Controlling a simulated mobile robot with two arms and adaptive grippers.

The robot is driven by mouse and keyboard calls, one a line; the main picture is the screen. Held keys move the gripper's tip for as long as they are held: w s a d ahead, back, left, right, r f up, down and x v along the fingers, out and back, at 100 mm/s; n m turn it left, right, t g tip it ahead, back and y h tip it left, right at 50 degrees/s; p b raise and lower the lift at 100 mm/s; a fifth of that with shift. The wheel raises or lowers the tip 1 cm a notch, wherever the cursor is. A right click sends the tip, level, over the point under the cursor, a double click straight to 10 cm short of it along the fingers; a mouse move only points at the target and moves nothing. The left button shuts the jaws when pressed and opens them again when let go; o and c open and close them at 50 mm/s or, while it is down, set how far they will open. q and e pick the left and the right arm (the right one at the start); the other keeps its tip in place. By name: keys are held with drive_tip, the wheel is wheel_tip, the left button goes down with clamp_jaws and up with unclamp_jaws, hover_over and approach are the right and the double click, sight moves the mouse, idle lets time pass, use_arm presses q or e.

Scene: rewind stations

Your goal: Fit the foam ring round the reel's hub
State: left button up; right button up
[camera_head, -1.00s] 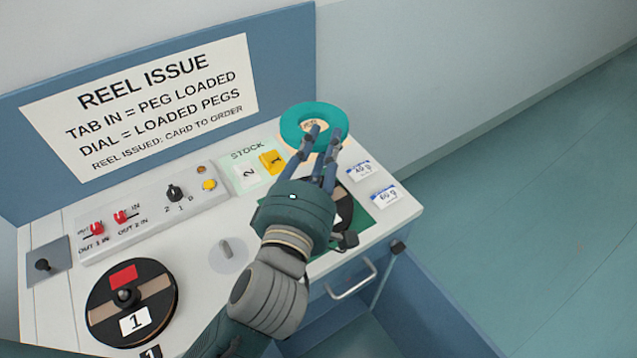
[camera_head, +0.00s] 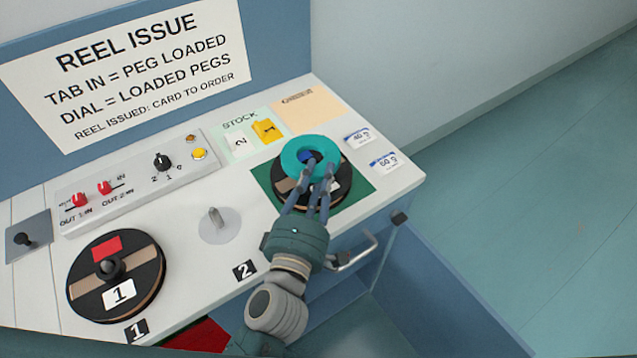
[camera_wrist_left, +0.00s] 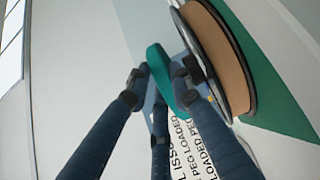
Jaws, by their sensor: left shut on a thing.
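The teal foam ring (camera_head: 293,152) is in the fingers of my left gripper (camera_head: 319,172), which is shut on its near side. The ring covers much of the top of a dark reel (camera_head: 283,187) on the green mat (camera_head: 359,184). A blue spot, likely the hub (camera_head: 306,157), shows through the ring's hole. In the left wrist view the ring (camera_wrist_left: 156,66) is seen nearly edge-on between the fingers (camera_wrist_left: 158,82), close beside the reel (camera_wrist_left: 216,50) with its tan winding. Whether ring and reel touch is unclear. My right gripper is out of view.
Another reel (camera_head: 117,275) marked 1 lies at the left front. A bare spindle plate (camera_head: 218,225) is between the reels. A switch panel (camera_head: 136,185), stock cards (camera_head: 267,131), an empty peach square (camera_head: 312,108) and two small labels (camera_head: 384,160) are behind and right.

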use_arm(q)
drive_tip(key=shift+f, duration=0.4)
drive_tip(key=shift+f, duration=0.15)
